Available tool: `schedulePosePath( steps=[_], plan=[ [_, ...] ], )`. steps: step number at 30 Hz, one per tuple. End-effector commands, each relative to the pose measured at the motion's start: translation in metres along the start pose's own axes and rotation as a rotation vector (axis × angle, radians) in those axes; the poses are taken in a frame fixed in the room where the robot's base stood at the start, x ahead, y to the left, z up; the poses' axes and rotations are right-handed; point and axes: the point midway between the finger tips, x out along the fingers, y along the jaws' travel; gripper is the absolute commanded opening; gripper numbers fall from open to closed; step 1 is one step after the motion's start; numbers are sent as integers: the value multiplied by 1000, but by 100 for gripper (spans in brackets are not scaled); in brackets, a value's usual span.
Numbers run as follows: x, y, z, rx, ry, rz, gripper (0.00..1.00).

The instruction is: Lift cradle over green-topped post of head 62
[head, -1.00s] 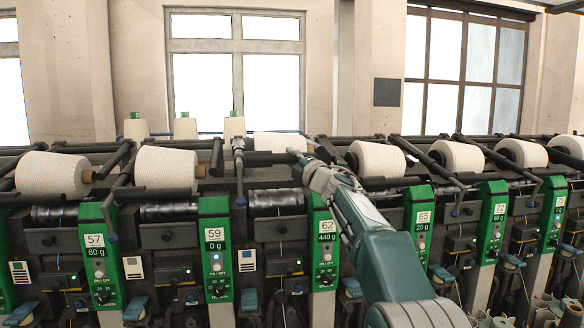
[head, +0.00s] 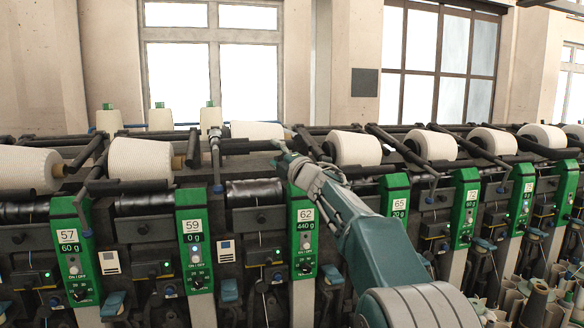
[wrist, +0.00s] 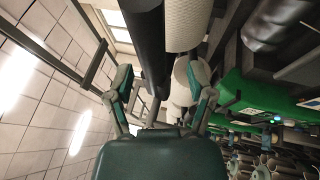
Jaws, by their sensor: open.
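The green-topped post of head 62 (head: 303,230) stands right of centre in the head view, its display reading 440 g. A dark cradle bar (head: 248,146) runs across behind it, in front of a white cone (head: 257,130). My gripper (head: 284,152) is above the top of post 62, at the right end of this bar. In the wrist view my gripper (wrist: 160,84) has its two fingers spread apart. A dark bar (wrist: 149,45) and a pale cone (wrist: 186,25) show beyond and between them. I cannot tell whether a finger touches the bar.
Post 59 (head: 194,240) stands to the left and post 65 (head: 396,195) to the right, partly behind my arm. More cones on cradles line the machine, such as the cone (head: 355,148) just right of my gripper. Open space lies above the machine.

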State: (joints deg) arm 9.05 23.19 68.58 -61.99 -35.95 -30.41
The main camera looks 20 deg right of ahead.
Motion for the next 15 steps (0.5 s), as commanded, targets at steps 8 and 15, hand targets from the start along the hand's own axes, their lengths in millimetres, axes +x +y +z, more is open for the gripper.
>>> schedulePosePath(
  steps=[8,15],
  plan=[
    [-44,0,0,-1,-1,-1,69],
    [-75,-1,-1,-2,1,-1,69]
  ],
)
